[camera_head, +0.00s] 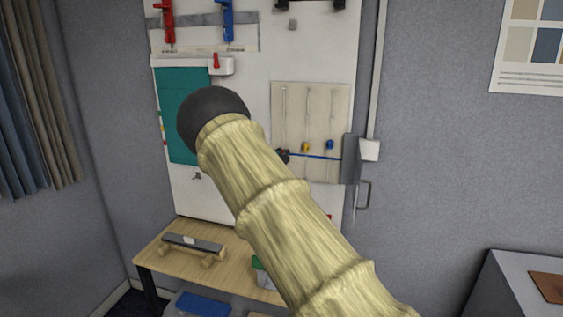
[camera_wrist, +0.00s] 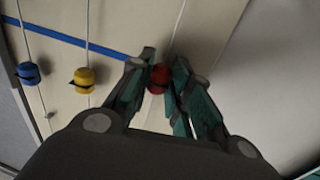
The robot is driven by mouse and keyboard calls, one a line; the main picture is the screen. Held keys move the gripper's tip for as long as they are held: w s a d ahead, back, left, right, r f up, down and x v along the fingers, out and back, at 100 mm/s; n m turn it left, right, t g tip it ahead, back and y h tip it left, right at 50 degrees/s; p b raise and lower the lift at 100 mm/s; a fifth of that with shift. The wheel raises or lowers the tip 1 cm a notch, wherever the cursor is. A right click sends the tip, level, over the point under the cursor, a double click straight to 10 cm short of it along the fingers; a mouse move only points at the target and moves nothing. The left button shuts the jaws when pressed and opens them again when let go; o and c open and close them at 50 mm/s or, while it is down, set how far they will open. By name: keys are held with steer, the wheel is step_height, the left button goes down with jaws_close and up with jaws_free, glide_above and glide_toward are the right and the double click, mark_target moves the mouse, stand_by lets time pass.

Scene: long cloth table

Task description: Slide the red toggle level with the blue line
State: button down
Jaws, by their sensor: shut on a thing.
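The red toggle (camera_wrist: 158,78) sits on the rightmost cord in the wrist view, between my gripper's fingers. My gripper (camera_wrist: 160,82) is shut on it. The blue line (camera_wrist: 65,38) runs slanting across the pale panel and passes behind my left finger. Its end by the toggle is hidden; the toggle appears close to the line's level, but I cannot tell whether they are exactly level. In the head view my dark fingertips (camera_head: 283,156) show at the left end of the blue line (camera_head: 317,156), with only a trace of red visible there.
A yellow toggle (camera_wrist: 85,75) and a blue toggle (camera_wrist: 28,73) sit on neighbouring cords, both clear of the line. The pale panel (camera_head: 310,105) is on a white board. A wooden bench (camera_head: 155,262) stands below. A grey box (camera_head: 351,158) sits beside the panel.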

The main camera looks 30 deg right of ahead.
steer(key=c, duration=1.4)
jaws_free()
steer(key=shift+a, duration=0.15)
steer(key=shift+c, duration=0.2)
steer(key=shift+o, duration=0.8)
steer(key=shift+s+a+r, duration=0.1)
steer(key=v, duration=1.2)
